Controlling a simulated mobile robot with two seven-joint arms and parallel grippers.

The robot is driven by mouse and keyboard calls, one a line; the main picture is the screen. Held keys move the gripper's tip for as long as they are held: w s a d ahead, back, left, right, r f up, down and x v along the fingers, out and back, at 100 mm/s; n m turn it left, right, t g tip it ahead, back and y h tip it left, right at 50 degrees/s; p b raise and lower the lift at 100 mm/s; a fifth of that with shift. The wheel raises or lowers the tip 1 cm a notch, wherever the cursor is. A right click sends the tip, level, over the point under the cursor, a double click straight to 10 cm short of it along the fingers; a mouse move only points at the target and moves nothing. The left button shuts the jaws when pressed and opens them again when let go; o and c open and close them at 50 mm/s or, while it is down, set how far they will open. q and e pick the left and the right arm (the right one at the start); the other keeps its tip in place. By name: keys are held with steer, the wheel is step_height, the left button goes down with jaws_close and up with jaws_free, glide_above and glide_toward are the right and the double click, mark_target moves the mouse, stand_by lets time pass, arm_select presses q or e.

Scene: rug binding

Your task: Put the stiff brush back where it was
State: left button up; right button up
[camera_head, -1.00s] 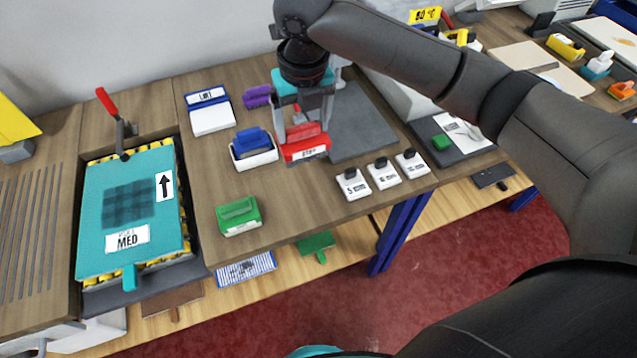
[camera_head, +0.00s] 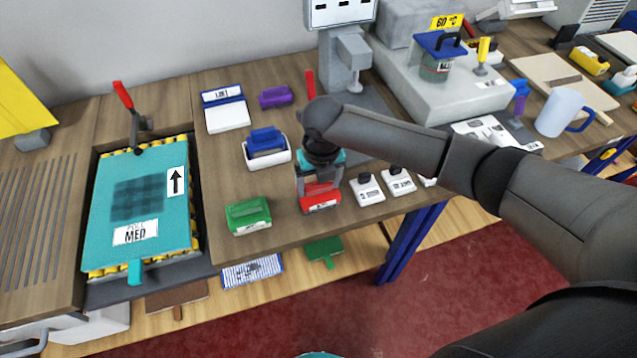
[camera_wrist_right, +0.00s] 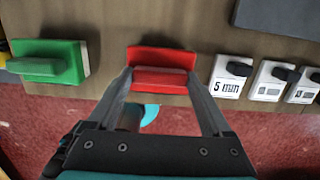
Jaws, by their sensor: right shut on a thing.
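My right gripper (camera_head: 320,184) is shut on a red block-shaped tool (camera_head: 321,199) with a white label on its front, whose print is too small to read. I take it to be the stiff brush. It is level, close to the bench's front edge, between a green block (camera_head: 248,215) and the white timers (camera_head: 367,190). In the right wrist view the red tool (camera_wrist_right: 163,57) lies between the two fingers (camera_wrist_right: 160,82). I cannot tell whether its underside touches the bench. My left gripper is not in view.
A blue-handled tool sits in a white tray (camera_head: 268,157) behind. A purple block (camera_head: 275,96) and a white box with a blue lid (camera_head: 226,112) are further back. A grey press (camera_head: 345,60) stands behind my arm. At left is a teal-topped frame (camera_head: 140,205).

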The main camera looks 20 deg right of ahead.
mark_target(321, 198)
steer(key=shift+f, duration=0.15)
steer(key=o, duration=1.1)
steer(key=r, duration=0.4)
steer(key=s+r+p, duration=0.1)
steer(key=r, duration=0.7)
steer(key=shift+s+r+p, duration=0.15)
steer(key=shift+s+p, duration=0.05)
steer(key=shift+p, duration=0.2)
